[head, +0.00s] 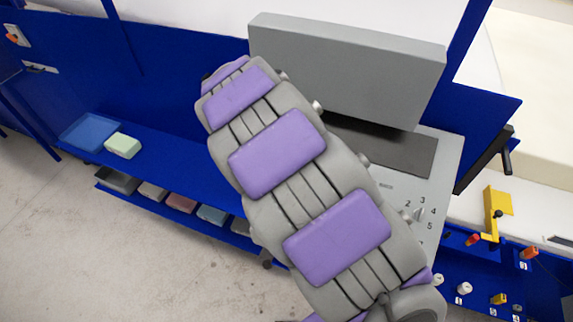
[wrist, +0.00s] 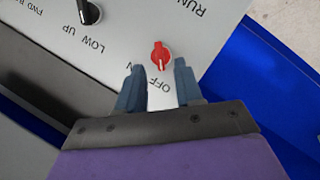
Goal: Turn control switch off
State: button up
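The control switch (wrist: 160,55) is a small red knob on the light grey panel in the wrist view. A white mark shows on its lower end, on the side toward the word OFF, which reads upside down. My gripper (wrist: 160,76) is open, its two dark fingers apart. The fingertips are just below the knob in the picture, one to each side of it; I cannot tell whether they touch it. In the head view my purple-padded arm crosses in front of the grey control panel (head: 445,165), and the red switch and gripper fingers cannot be made out.
A black knob (wrist: 88,12) marked UP and LOW sits at the upper left of the wrist view. In the head view, a grey box (head: 345,75) rises behind the panel. A blue shelf (head: 175,160) holds a pale green block (head: 123,146). Small parts lie at lower right.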

jog(key=v, duration=1.3)
jog(key=shift+a+r, duration=0.3)
jog(key=shift+a, duration=0.2)
jog(key=shift+w, duration=0.1)
jog(key=s+d+f+m+g+y+b, duration=0.1)
jog(key=s+d+f+m+b, duration=0.15)
jog(key=s+d, duration=0.55)
jog(key=s+d+f+m+g+y+b, duration=0.1)
jog(key=s+d+f+b, duration=0.15)
jog(key=s+d, duration=0.55)
jog(key=s+d+f+y+b, duration=0.1)
jog(key=s+d+f+b, duration=0.1)
jog(key=s+f, duration=0.3)
jog(key=s+d+f+g+b, duration=0.1)
jog(key=s+f, duration=0.4)
jog(key=s, duration=0.5)
jog(key=shift+s+d+f+y+b, duration=0.25)
jog(key=shift+d+y+b, duration=0.15)
jog(key=shift+d+b, duration=0.6)
